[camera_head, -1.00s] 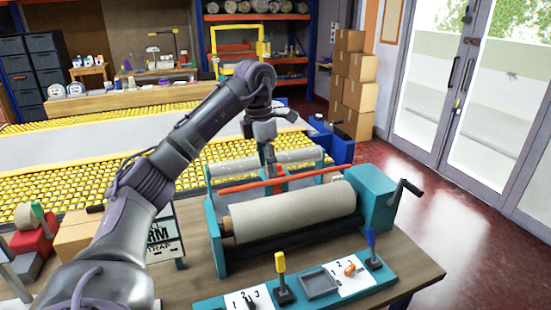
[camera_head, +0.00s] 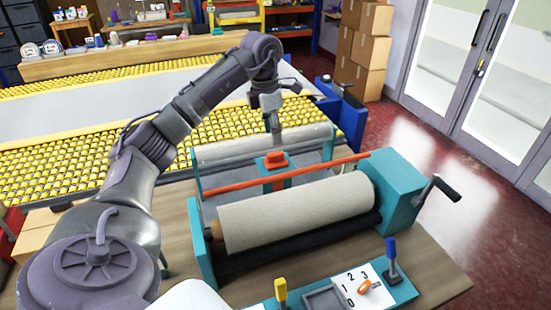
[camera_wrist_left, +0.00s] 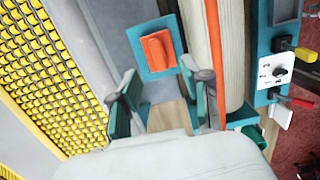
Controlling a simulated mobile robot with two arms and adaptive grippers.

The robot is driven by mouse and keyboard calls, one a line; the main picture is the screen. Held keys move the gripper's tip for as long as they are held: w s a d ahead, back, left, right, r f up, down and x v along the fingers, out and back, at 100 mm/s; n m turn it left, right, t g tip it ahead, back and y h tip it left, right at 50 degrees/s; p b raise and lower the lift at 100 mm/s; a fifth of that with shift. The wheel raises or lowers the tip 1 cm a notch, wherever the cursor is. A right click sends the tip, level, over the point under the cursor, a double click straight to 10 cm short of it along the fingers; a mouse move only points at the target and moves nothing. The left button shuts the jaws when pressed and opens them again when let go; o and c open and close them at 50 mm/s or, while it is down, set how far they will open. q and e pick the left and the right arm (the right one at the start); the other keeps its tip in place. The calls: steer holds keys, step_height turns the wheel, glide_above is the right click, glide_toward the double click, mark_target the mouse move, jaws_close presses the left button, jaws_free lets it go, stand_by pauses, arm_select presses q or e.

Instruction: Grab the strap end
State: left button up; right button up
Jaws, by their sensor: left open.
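My left gripper (camera_head: 273,128) points down just behind and above the orange block (camera_head: 275,160) of the bench machine. In the left wrist view my left gripper (camera_wrist_left: 160,92) has its two fingers spread, with nothing between them. The orange block (camera_wrist_left: 156,50) sits on a teal plate (camera_wrist_left: 178,66) beyond the fingertips, apart from them. A beige rug roll (camera_head: 300,208) lies in the teal frame in front. I cannot pick out a strap end for certain. My right gripper is out of view.
An orange bar (camera_head: 330,169) runs across the machine, with a pale roller (camera_head: 225,151) behind it. A crank (camera_head: 440,188) sticks out at the right. A panel with yellow (camera_head: 280,289) and blue (camera_head: 390,252) levers is at the front. A yellow roller conveyor (camera_head: 60,160) lies behind.

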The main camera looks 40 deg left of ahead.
mark_target(275, 153)
arm_select(q)
steer(key=shift+w+f, duration=0.1)
steer(key=shift+f, duration=0.6)
steer(key=shift+w+f, duration=0.1)
steer(key=shift+f, duration=0.3)
step_height(275, 153, down, 5)
steer(key=shift+w+r+p, duration=0.1)
steer(key=shift+r+p, duration=0.1)
steer(key=shift+p, duration=0.85)
steer(key=shift+f, duration=0.3)
steer(key=shift+w+f, duration=0.1)
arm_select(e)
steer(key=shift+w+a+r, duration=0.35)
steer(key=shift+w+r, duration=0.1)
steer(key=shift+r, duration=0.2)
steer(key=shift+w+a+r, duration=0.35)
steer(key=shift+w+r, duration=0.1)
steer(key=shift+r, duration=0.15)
arm_select(q)
steer(key=shift+c, duration=0.2)
jaws_close()
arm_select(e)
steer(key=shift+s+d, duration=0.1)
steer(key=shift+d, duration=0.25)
